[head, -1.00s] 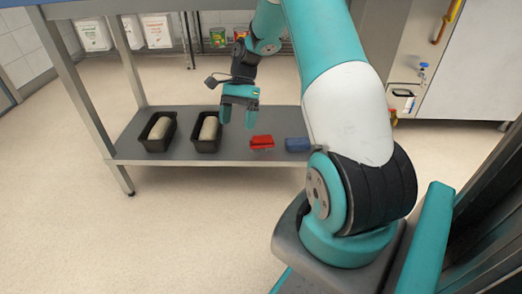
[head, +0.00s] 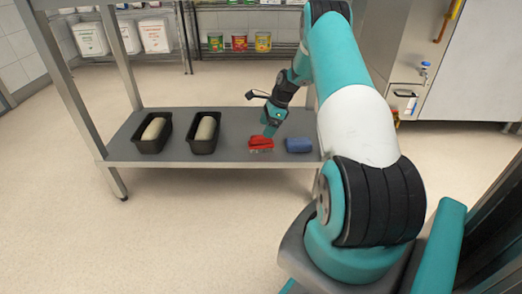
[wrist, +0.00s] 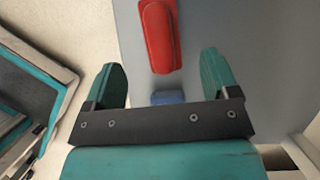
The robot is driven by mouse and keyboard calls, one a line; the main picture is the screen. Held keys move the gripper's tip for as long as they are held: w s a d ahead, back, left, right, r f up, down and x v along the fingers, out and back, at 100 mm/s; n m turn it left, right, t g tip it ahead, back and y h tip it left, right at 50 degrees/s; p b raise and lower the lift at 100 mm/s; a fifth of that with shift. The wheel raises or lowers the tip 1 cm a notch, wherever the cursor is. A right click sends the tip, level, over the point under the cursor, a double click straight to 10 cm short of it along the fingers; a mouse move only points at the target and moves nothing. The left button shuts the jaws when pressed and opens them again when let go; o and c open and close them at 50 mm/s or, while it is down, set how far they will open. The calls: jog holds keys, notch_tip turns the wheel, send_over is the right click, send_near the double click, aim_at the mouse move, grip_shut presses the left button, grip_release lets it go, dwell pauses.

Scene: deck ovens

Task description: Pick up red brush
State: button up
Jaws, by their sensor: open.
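The red brush (head: 261,143) lies on the low grey shelf, with pale bristles at its underside in the head view. In the wrist view the red brush (wrist: 160,36) lies lengthwise beyond the fingertips, roughly midway between the two fingers. My gripper (head: 270,129) is above and just behind the brush in the head view, close to it. My gripper (wrist: 164,78) is open and empty, with its teal fingers spread wide. Whether the fingertips touch the shelf or brush cannot be told.
A blue block-like item (head: 299,145) lies just right of the brush. It also shows in the wrist view (wrist: 168,97). Two dark pans (head: 152,146) (head: 204,147) with dough stand at left on the shelf (head: 228,155). A metal leg (head: 70,92) rises at the shelf's left end.

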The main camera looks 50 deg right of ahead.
aim_at(259, 140)
jog(key=b+x, duration=0.3)
jog(key=x, duration=0.4)
jog(key=shift+w+a+f, duration=0.1)
jog(key=shift+f, duration=0.15)
jog(key=shift+r, duration=0.1)
jog(key=c, duration=1.1)
jog(key=shift+o, duration=0.2)
jog(key=shift+r, duration=0.1)
notch_tip(259, 140, up, 10)
jog(key=p, duration=0.5)
jog(key=shift+p, duration=0.3)
